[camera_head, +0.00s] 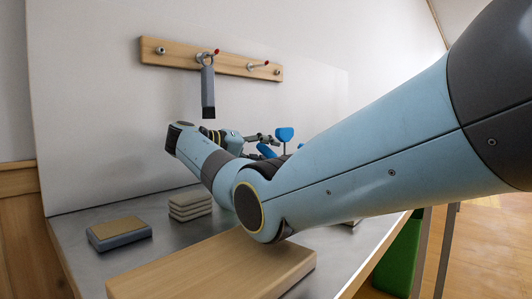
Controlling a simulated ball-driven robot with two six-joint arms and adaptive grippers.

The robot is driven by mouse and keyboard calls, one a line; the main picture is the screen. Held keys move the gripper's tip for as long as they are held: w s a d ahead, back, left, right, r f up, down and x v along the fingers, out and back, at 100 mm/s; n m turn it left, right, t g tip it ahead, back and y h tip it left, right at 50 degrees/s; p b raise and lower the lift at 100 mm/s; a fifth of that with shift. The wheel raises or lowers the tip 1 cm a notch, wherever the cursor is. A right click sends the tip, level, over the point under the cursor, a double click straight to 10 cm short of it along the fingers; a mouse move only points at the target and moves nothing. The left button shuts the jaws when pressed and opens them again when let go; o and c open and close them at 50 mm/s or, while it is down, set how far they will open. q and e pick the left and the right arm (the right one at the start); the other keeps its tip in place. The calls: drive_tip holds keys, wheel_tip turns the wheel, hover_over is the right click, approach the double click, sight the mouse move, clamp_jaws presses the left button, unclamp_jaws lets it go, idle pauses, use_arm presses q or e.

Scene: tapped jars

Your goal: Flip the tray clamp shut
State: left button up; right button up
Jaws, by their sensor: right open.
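A blue paddle-shaped handle (285,133) stands upright on a thin stem behind my right arm; it appears to be the tray clamp's. A second blue part (267,151) shows low beside it, partly covered. My right gripper (270,139) is small and dark in the view, open and pointing right, just left of the blue handle. I cannot tell whether it touches the handle. The tray and the clamp's base are hidden behind my right arm. My left gripper is not in view.
A wooden board (200,270) lies at the front of the grey bench (80,228). A sponge-like block (118,234) and a stack of folded cloths (190,206) lie at left. A wall rail (160,52) holds a hanging grey tool (208,92). A green bin (401,258) stands right.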

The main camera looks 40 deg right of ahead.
clamp_jaws()
idle(0.3)
idle(0.3)
